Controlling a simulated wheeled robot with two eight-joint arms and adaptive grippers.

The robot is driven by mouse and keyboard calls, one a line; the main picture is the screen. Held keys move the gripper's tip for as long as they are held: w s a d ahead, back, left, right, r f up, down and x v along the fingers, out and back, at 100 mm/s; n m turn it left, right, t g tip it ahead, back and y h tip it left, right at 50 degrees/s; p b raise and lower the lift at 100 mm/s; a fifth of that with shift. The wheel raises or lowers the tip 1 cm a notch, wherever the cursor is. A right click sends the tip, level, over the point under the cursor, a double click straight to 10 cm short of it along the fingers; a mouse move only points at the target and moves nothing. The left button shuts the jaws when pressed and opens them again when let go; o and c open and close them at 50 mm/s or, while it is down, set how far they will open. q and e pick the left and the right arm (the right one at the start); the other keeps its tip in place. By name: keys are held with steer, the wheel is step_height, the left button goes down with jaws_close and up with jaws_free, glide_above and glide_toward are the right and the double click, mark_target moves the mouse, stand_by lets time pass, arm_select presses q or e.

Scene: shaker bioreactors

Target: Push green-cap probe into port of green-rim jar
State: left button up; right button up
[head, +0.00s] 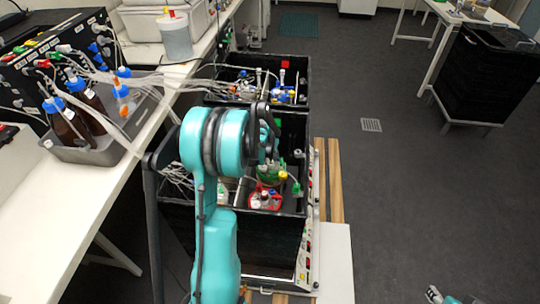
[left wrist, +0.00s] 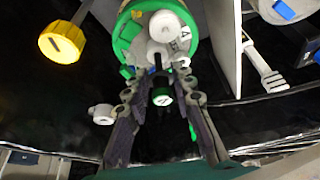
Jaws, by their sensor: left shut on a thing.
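The green-rim jar (left wrist: 126,32) is at the top of the left wrist view, with several ports and a white cap on its lid. It also shows in the head view, partly behind my arm, as a green-topped jar (head: 271,174) in the black box. The green-cap probe (left wrist: 162,98) is between the fingers of my left gripper (left wrist: 163,88), which is shut on it. The probe is close by the jar's lid; I cannot tell whether its tip is in a port. My right gripper (head: 440,296) is partly in view at the bottom edge.
A red-rim jar (head: 265,200) stands in front of the green one. A yellow cap (left wrist: 62,40) is left of the jar in the left wrist view. Black box walls (head: 306,150) and tubing surround the jars. A second black box (head: 300,70) stands behind.

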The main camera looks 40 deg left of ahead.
mark_target(270, 163)
arm_select(q)
steer(key=shift+f+b, duration=0.95)
steer(key=shift+f, duration=0.4)
stand_by(1.2)
steer(key=shift+s+d+f, duration=0.1)
steer(key=shift+f, duration=0.2)
stand_by(0.6)
steer(key=shift+f, duration=0.25)
steer(key=shift+f, duration=0.1)
